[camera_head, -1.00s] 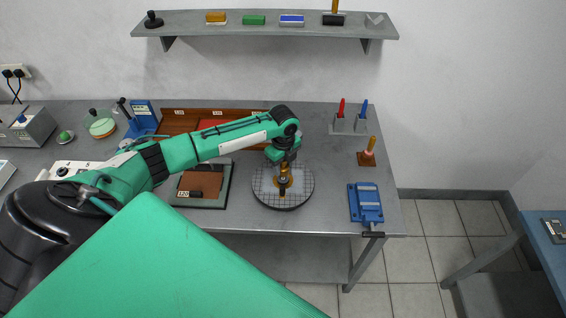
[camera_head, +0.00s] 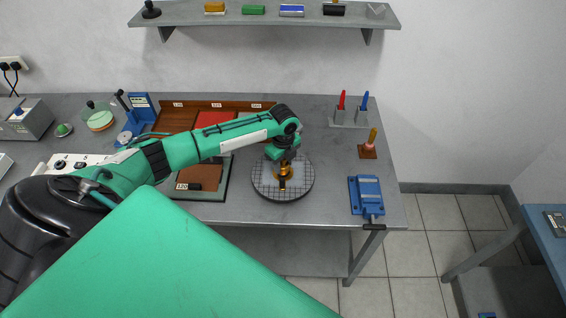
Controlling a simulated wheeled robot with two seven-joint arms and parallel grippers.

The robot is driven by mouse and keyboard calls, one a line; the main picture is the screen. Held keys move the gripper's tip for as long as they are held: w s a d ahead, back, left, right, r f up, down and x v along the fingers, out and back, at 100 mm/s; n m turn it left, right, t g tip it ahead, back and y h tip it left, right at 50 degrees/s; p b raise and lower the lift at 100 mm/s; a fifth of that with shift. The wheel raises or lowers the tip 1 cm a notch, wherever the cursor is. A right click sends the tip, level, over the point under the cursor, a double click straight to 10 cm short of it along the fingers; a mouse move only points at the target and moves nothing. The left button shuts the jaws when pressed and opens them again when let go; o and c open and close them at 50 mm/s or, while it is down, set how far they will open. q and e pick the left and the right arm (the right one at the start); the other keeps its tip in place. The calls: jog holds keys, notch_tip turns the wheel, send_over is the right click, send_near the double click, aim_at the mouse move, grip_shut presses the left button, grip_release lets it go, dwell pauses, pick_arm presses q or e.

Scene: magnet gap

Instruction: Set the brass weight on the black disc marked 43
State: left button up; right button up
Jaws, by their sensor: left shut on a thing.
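My left gripper (camera_head: 285,156) is shut on the brass weight (camera_head: 284,170), over the round plate (camera_head: 264,187) with a grid on its grey top and a dark rim. A small dark shape (camera_head: 282,185) shows just below the weight; I cannot tell what it is. I cannot read a 43 anywhere, and I cannot tell whether the weight touches what is under it. My right gripper is not in view.
Left of the plate is a framed tray (camera_head: 208,195) with a dark block. Behind the arm is a brown compartment box (camera_head: 180,115). A blue vise (camera_head: 367,196), a wooden-handled tool (camera_head: 369,146) and a red and blue pen stand (camera_head: 349,118) stand at right.

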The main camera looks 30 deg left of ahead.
pick_arm(q)
jog(key=shift+f, duration=0.15)
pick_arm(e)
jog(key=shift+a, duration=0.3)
pick_arm(q)
jog(key=o, duration=1.3)
jog(key=c, duration=0.5)
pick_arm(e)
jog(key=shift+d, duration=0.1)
pick_arm(q)
jog(key=shift+o, duration=0.2)
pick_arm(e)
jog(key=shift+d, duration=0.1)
